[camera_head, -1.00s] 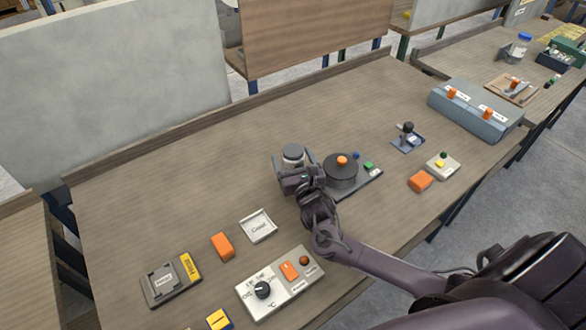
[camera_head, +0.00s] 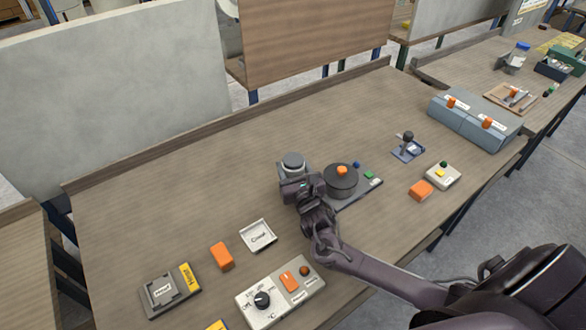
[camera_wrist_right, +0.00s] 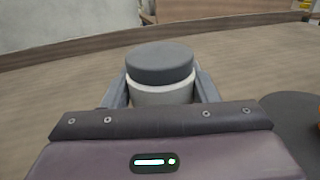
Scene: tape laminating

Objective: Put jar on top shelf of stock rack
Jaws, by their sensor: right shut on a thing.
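The jar (camera_head: 292,162) has a grey lid and a whitish body, and stands upright between my right gripper's fingers above the middle of the workbench. It also shows in the right wrist view (camera_wrist_right: 161,75), with a grey finger on each side. My right gripper (camera_head: 293,174) is shut on the jar. I cannot tell whether the jar's base touches the bench. My left gripper is not in view. No stock rack can be clearly made out in these frames.
A dark round pot (camera_head: 341,183) with an orange knob stands just right of the gripper. A white tray (camera_head: 257,236), an orange block (camera_head: 221,256) and a dial panel (camera_head: 279,298) lie in front. A blue-grey box (camera_head: 475,119) is at the right. The bench's back left is clear.

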